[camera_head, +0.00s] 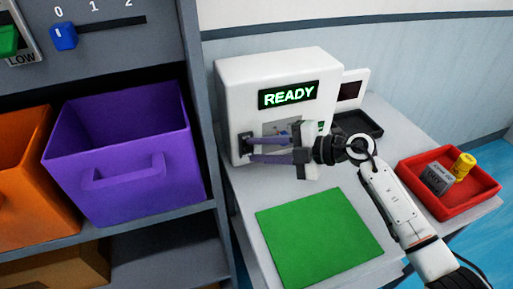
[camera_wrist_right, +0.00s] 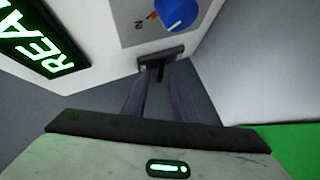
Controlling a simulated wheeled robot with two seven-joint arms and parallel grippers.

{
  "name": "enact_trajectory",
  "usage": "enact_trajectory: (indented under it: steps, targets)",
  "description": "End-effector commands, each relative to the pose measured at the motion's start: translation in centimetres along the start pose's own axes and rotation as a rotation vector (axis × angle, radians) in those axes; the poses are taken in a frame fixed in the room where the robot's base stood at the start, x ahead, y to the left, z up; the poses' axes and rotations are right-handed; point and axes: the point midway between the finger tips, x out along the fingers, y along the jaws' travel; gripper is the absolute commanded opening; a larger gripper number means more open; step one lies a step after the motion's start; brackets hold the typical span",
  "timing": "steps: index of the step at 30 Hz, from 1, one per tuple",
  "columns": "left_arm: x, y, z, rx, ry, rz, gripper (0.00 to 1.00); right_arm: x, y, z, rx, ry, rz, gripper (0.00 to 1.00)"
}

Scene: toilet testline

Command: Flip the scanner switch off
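The scanner (camera_head: 230,95) is a white box on the table with a lit green READY display (camera_head: 288,95). The scanner switch (camera_head: 245,143) is a dark plate with a black lever on its lower left front; it also shows in the wrist view (camera_wrist_right: 160,62). My right gripper (camera_head: 252,149) reaches in from the right, its two purple-grey fingers apart with the tips close to the switch. In the wrist view the lever lies just beyond and between the fingertips (camera_wrist_right: 157,80); contact cannot be told. My left gripper is not in view.
A blue knob (camera_wrist_right: 175,13) sits on the scanner's front near the switch. A green mat (camera_head: 318,237) lies in front. A red tray (camera_head: 445,195) with a grey box and yellow item is at right. Shelving with purple (camera_head: 125,155) and orange (camera_head: 22,185) bins stands left.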

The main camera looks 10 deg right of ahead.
Motion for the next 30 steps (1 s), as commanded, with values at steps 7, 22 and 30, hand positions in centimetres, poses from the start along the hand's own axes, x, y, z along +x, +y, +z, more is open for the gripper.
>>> enact_trajectory:
  steps: [7,22,30]
  targets:
    - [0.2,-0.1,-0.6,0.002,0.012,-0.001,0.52,1.2,0.0,0.0,-0.001,0.001,-0.001,0.26]
    - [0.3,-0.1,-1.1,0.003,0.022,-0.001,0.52,1.1,-0.1,0.0,-0.003,0.0,0.001,0.0]
    - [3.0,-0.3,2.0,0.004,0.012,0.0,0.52,1.4,-1.8,0.4,-0.134,0.0,0.135,0.0]
